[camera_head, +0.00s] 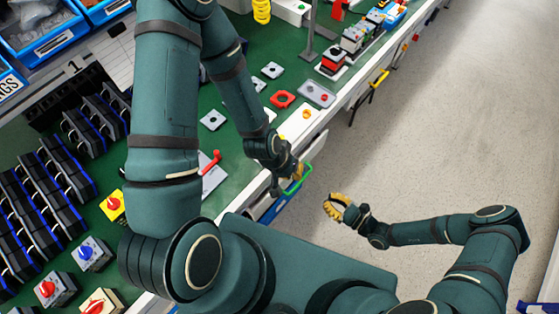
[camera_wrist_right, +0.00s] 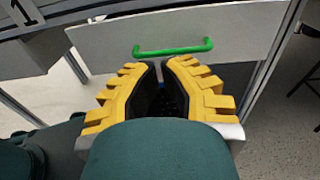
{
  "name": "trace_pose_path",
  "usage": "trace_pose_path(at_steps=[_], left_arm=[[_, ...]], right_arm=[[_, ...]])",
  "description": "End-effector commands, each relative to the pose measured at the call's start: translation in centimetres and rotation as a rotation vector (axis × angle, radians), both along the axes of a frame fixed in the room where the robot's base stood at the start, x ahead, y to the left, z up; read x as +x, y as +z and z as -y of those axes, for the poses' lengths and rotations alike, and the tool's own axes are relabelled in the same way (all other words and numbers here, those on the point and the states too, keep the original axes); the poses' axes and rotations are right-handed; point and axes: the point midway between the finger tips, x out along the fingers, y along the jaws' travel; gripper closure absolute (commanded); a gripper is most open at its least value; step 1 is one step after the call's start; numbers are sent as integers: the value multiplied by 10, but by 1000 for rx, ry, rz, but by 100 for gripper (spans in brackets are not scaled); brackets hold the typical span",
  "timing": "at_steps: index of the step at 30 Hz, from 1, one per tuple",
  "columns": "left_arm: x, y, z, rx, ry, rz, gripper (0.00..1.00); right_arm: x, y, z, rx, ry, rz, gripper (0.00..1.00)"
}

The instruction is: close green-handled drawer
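The drawer (camera_head: 313,153) stands pulled out from the side of the workbench, with a green bar handle (camera_head: 298,181) on its front. The right wrist view shows its pale front panel (camera_wrist_right: 190,28) and the whole green handle (camera_wrist_right: 173,48) ahead of the fingers. My right gripper (camera_head: 328,206) is in front of the drawer, apart from the handle. Its yellow fingers (camera_wrist_right: 159,64) curve together with a narrow gap at the tips and nothing between them. My left gripper (camera_head: 298,172) overlaps the drawer and handle in the head view; its fingers are largely hidden, and I cannot tell whether it touches.
The green bench top holds a red lever (camera_head: 211,161), rotary switches such as a blue-knobbed one (camera_head: 88,252), and small plates. Blue bins (camera_head: 45,37) stand at upper left. The grey floor (camera_head: 430,140) to the right of the bench is clear.

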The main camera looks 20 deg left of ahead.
Motion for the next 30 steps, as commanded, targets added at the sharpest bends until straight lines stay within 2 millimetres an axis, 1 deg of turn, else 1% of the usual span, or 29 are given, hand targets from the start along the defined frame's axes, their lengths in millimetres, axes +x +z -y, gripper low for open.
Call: trace_pose_path(at_steps=[4, 8, 11, 21, 24, 27, 30], left_arm=[[-4, 2, 1, 3, 43, -7, 100], [-4, 2, 1, 4, 48, -8, 100], [-4, 3, 1, 4, 47, -7, 100], [-4, 4, 0, 3, 45, -7, 100], [-4, 4, 0, 3, 45, -7, 100], [-4, 4, 0, 3, 45, -7, 100], [-4, 4, 0, 3, 45, -7, 100]], right_arm=[[7, -1, 2, 33, -60, -4, 100], [11, -1, -6, 36, -64, -3, 100], [16, 0, -21, 36, -61, -4, 100], [38, -1, -84, 35, -58, -2, 100], [44, -1, -100, 34, -58, -3, 100], [49, -1, -112, 33, -59, -3, 100], [52, -1, -121, 33, -58, -2, 100]])
